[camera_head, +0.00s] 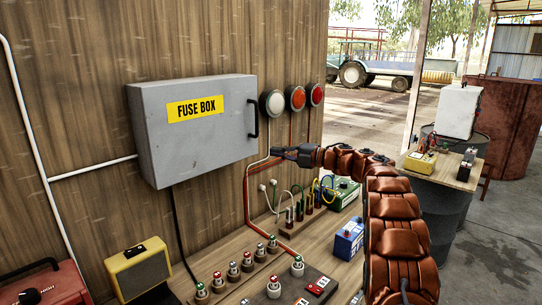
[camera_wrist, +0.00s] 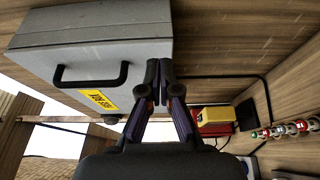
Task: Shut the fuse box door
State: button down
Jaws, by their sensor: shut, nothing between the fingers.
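The grey fuse box (camera_head: 205,150) hangs on the wooden wall in the head view, with a yellow FUSE BOX label (camera_head: 195,108) on its door. The black door handle (camera_head: 254,118) is near the door's right edge; it also shows in the wrist view (camera_wrist: 92,82). The door looks flush with the box, and I see no open gap. My gripper (camera_head: 281,151) is shut and empty, right of the box's lower right corner. In the wrist view my gripper (camera_wrist: 158,72) has its fingertips together in front of the box (camera_wrist: 110,35), beside the handle; contact cannot be told.
Round lamps (camera_head: 295,98) sit on the wall right of the box. Below are a bench with several fuse-like posts (camera_head: 233,271), a yellow unit (camera_head: 140,270), a blue battery (camera_head: 348,240) and a green unit (camera_head: 343,192).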

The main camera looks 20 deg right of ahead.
jog(key=s+d+b, duration=0.1)
jog(key=s+d, duration=0.2)
jog(key=d, duration=0.5)
jog(key=shift+s, duration=0.15)
jog(key=shift+d, duration=0.15)
